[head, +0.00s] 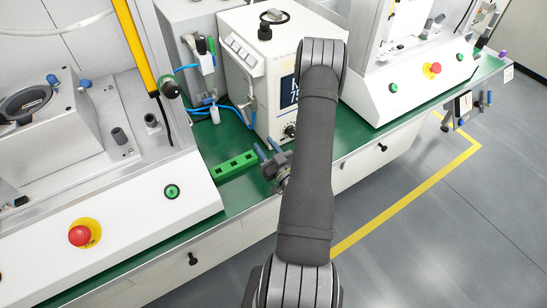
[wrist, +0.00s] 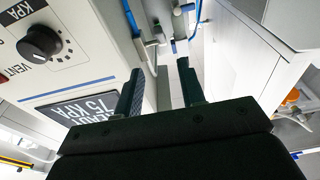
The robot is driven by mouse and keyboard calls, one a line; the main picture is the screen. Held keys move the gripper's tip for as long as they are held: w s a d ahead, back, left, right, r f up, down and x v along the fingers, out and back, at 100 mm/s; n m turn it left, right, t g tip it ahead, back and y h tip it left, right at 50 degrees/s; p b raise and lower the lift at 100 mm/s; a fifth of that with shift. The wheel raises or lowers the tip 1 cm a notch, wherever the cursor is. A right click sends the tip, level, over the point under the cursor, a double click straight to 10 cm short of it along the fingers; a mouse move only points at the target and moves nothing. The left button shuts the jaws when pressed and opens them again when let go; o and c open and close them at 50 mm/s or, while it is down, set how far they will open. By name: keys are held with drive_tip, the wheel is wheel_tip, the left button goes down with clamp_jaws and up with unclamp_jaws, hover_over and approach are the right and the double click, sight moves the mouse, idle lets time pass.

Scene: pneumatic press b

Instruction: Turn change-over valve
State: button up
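The change-over valve is a black round knob (wrist: 38,42) with a white mark on the front panel of a white box (head: 240,85), beside the printed words VENT and KPA. It also shows as a small knob (head: 289,131) low on the box in the head view. My gripper (head: 267,148) is in front of the box, to the lower left of the knob in the head view. In the wrist view my gripper (wrist: 160,70) has its two fingers apart with nothing between them. The knob lies left of the fingers there, clear of them.
A dark display (wrist: 95,115) reading 75 KPA is close to the left finger. A regulator with blue tubes (head: 205,60) stands left of the box. A green block with holes (head: 234,165) lies on the green bench. Press stations with red buttons (head: 80,235) flank both sides.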

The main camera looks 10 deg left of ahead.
drive_tip(key=shift+v, duration=2.5)
drive_tip(key=g+h, duration=0.1)
approach(247, 121)
drive_tip(key=x, duration=0.8)
drive_tip(key=shift+w+a+r, duration=0.1)
drive_tip(key=shift+w+a, duration=0.15)
clamp_jaws()
